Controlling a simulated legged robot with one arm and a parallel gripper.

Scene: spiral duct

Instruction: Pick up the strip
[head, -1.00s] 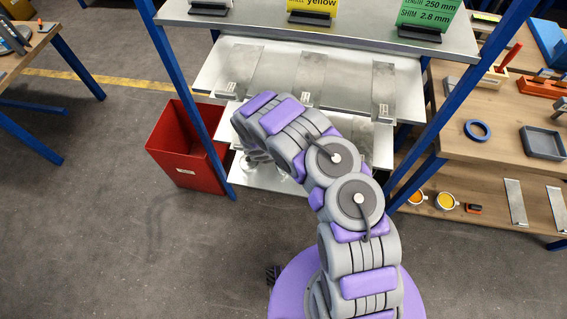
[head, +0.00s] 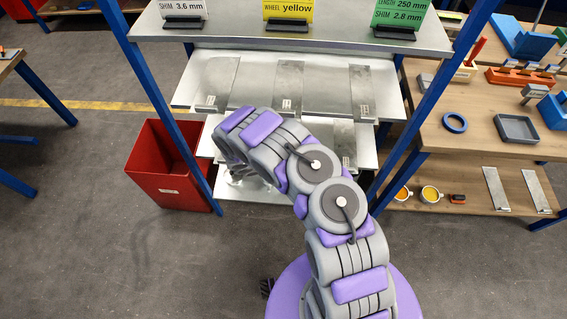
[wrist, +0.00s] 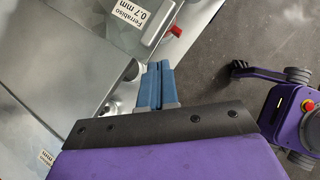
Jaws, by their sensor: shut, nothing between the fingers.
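Several grey metal strips lie on the shelves of a blue-framed rack in the head view. On the upper shelf (head: 320,108) are a left strip (head: 219,84), a middle strip (head: 288,86) and a right strip (head: 361,92), each with a small white label. I cannot tell which one is the task's strip. My gripper is hidden behind my arm in the head view. In the wrist view my gripper (wrist: 157,72) has its blue fingers together and empty. A metal piece labelled "Ferrabiso 0.7 mm" (wrist: 112,22) lies just beyond the fingertips, apart from them.
Signs stand on the rack's top, including a yellow one (head: 287,10) and a green one (head: 402,14). A red bin (head: 168,170) stands left of the rack. A wooden shelf unit (head: 475,135) with a blue ring and grey tray stands right. Floor at front left is clear.

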